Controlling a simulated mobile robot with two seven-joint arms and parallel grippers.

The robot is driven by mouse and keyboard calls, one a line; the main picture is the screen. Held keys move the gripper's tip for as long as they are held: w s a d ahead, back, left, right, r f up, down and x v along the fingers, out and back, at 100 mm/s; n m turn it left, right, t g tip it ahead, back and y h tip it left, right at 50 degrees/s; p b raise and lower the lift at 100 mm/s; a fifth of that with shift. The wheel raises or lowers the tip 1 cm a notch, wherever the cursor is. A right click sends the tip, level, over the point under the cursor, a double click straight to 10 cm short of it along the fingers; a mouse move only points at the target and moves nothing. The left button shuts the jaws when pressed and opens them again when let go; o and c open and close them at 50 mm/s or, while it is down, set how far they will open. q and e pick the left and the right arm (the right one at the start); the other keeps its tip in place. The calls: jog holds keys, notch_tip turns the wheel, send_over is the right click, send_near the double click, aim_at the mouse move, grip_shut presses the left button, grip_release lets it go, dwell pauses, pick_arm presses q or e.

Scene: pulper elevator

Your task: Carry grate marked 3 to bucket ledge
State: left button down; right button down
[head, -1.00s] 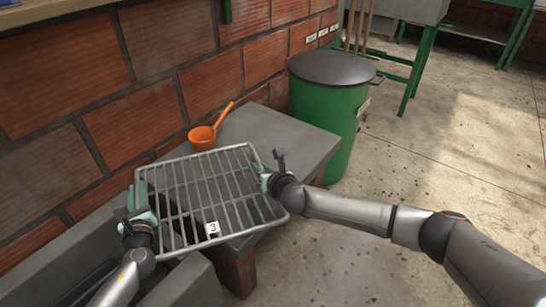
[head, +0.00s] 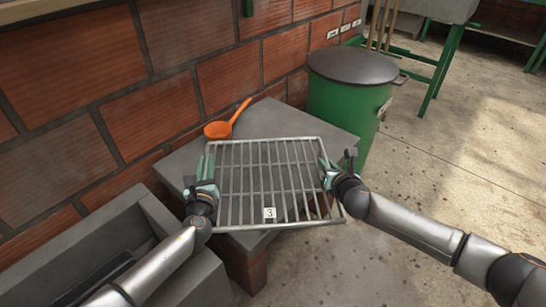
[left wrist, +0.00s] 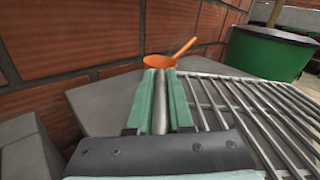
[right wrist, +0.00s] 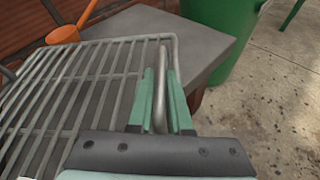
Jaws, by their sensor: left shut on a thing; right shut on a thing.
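The metal grate (head: 273,181) carries a white tag marked 3 (head: 269,213) on its near edge. My left gripper (head: 207,170) is shut on the left rail of the grate, which shows between its fingers in the left wrist view (left wrist: 160,105). My right gripper (head: 328,170) is shut on the right rail, as the right wrist view (right wrist: 160,100) shows. The grate is over the grey concrete ledge (head: 270,119), its near edge reaching past the ledge's front. I cannot tell whether it touches the ledge.
An orange scoop (head: 219,129) lies on the ledge behind the grate. A green barrel with a dark lid (head: 345,100) stands right of the ledge. A brick wall (head: 165,105) runs behind. A concrete trough (head: 95,235) is at the lower left. Open floor (head: 460,150) lies right.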

aim_at(337, 207)
pick_arm(q)
jog(key=shift+w+r, duration=0.1)
jog(key=shift+r, duration=0.05)
pick_arm(e)
jog(key=shift+w, duration=0.1)
dwell(0.4)
